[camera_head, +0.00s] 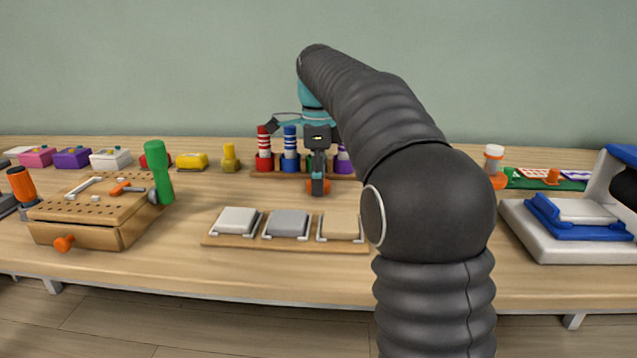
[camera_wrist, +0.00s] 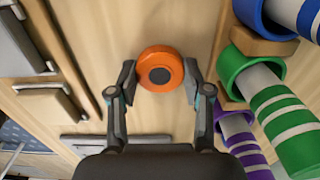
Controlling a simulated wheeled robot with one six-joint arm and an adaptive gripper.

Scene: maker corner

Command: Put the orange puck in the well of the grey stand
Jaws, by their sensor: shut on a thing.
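The orange puck (camera_wrist: 160,68) is a round disc with a dark centre, seen from above in the wrist view. My gripper (camera_wrist: 160,80) is shut on it, one finger against each side. In the head view the gripper (camera_head: 317,184) points down over the middle of the table, with a little of the orange puck (camera_head: 309,186) showing behind the fingers. I cannot tell whether the puck touches the table. No grey stand with a well can be made out for certain; my arm hides part of the table to the right.
Striped cylinders stand in a wooden rack (camera_head: 262,173) close behind my gripper. A board with white, grey (camera_head: 288,224) and tan pads lies in front. A wooden pegboard box (camera_head: 92,212) is at left, a white machine with a blue bed (camera_head: 575,218) at right.

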